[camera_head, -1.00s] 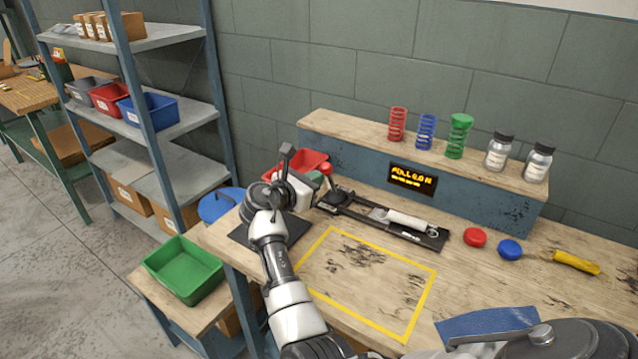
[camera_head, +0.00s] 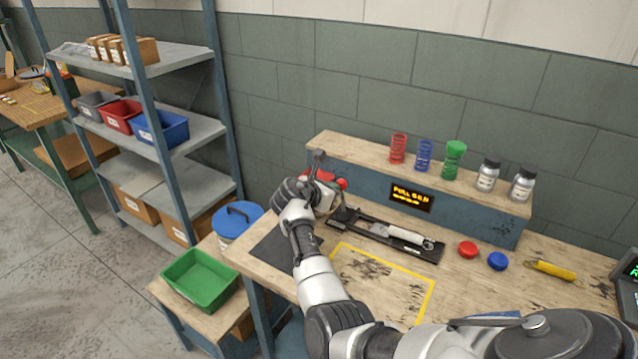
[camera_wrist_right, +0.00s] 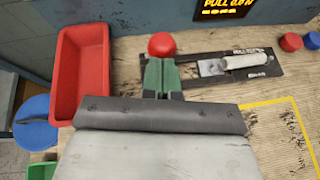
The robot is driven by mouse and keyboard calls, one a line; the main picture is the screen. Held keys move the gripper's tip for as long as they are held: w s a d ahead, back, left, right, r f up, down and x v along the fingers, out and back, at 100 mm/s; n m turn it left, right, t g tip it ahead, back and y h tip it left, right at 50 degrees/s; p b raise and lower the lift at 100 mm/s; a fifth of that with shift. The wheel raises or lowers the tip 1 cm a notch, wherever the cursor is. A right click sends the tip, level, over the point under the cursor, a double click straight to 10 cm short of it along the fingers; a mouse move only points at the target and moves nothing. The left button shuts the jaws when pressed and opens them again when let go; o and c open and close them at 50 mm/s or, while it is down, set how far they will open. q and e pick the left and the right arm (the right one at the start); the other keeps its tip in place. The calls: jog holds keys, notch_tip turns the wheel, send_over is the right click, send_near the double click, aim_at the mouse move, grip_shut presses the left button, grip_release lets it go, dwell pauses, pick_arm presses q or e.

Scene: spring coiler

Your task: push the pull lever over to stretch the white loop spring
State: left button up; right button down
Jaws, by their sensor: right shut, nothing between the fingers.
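The pull lever's red ball knob (camera_wrist_right: 162,45) stands at the left end of a black base plate (camera_wrist_right: 203,83); the knob also shows in the head view (camera_head: 341,184). The white loop spring (camera_head: 411,236) lies along the plate's right part; it also shows in the wrist view (camera_wrist_right: 245,62). My right gripper (camera_wrist_right: 162,76) is shut and empty, its green fingertips at the near side of the knob in the picture. Whether they touch the lever is unclear. The lever's shaft is hidden behind the fingers. My left gripper is not in view.
A red bin (camera_wrist_right: 79,75) stands left of the gripper. A display (camera_head: 411,198) behind the plate appears to read PULL 0.0 N. Red (camera_head: 467,249) and blue (camera_head: 498,261) discs lie right of the plate. The yellow-outlined area in front is clear.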

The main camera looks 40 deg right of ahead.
jog(key=shift+g+y, duration=0.3)
jog(key=shift+y, duration=0.4)
jog(key=d+p, duration=0.1)
jog(key=d+r+p, duration=0.1)
jog(key=p, duration=0.1)
jog(key=w+d+p, duration=0.1)
jog(key=shift+w+d+r+p, duration=0.1)
jog(key=shift+d+r+p, duration=0.25)
jog(key=shift+d+r, duration=0.05)
pick_arm(q)
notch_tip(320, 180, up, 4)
jog(key=b, duration=0.2)
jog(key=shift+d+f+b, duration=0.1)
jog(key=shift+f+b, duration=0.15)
jog(key=shift+b, duration=0.15)
pick_arm(e)
jog(key=d+y, duration=0.1)
jog(key=w+d+y, duration=0.1)
jog(key=d, duration=0.1)
jog(key=w+d+g, duration=0.1)
jog(key=d, duration=0.1)
jog(key=shift+w+f+n+y, duration=0.15)
jog(key=shift+f+n+y, duration=0.15)
jog(key=shift+y, duration=0.1)
jog(key=shift+d, duration=0.1)
